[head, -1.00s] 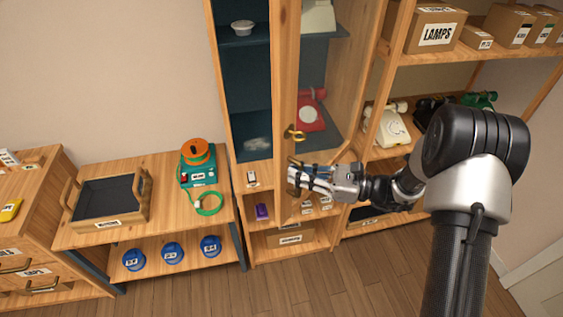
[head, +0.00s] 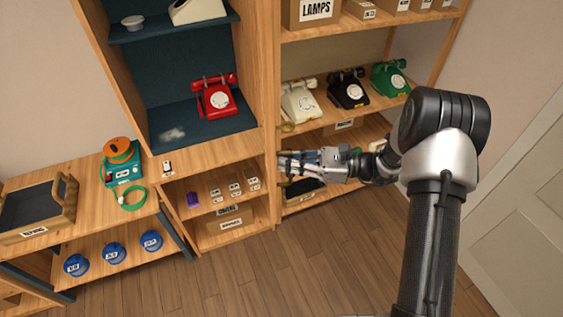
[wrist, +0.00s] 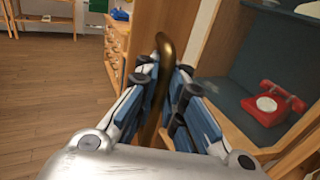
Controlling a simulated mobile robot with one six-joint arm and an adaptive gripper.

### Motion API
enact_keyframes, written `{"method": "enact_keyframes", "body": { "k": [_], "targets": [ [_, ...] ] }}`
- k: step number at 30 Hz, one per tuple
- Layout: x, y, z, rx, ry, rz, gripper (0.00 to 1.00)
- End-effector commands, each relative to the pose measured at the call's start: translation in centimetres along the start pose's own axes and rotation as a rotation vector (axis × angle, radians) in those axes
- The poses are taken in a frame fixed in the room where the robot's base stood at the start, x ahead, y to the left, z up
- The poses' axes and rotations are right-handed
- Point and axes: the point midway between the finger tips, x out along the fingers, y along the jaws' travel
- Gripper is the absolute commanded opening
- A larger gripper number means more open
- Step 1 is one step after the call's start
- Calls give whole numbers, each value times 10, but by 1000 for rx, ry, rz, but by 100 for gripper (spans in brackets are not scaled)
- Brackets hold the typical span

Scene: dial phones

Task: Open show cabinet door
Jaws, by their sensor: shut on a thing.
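The show cabinet (head: 97,45) stands open in the head view, its dark blue inside in plain sight. A red dial phone (head: 217,97) sits on its lower shelf; the phone also shows in the wrist view (wrist: 273,103). The wooden door (wrist: 172,20) stands swung out, left of the cabinet's inside in the wrist view. It is hard to tell apart from the cabinet's right side in the head view. My gripper (head: 284,163) is shut on the curved brass door handle (wrist: 163,55), which passes between its fingers in the wrist view (wrist: 168,85).
An open shelf with cream (head: 300,101), black (head: 348,91) and green (head: 389,78) phones stands to the right. A low bench (head: 90,208) with a tray and a teal device stands left. Wooden floor (head: 300,260) in front is clear.

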Motion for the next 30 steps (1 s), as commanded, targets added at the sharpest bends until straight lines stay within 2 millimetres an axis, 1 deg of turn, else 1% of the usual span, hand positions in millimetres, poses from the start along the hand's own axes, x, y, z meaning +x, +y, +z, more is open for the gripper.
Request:
{"method": "enact_keyframes", "body": {
  "k": [1, 12, 13, 17, 26, 29, 30],
  "targets": [
    [-1, 2, -2, 8, 2, 7, 0],
    [-1, 2, -3, 10, 2, 7, 0],
    [-1, 2, -3, 10, 2, 7, 9],
    [-1, 2, -2, 8, 2, 5, 17],
    [-2, 0, -1, 4, 2, 2, 18],
    [-10, 0, -1, 3, 1, 0, 18],
    [-15, 0, -1, 3, 2, -1, 18]
  ]
}}
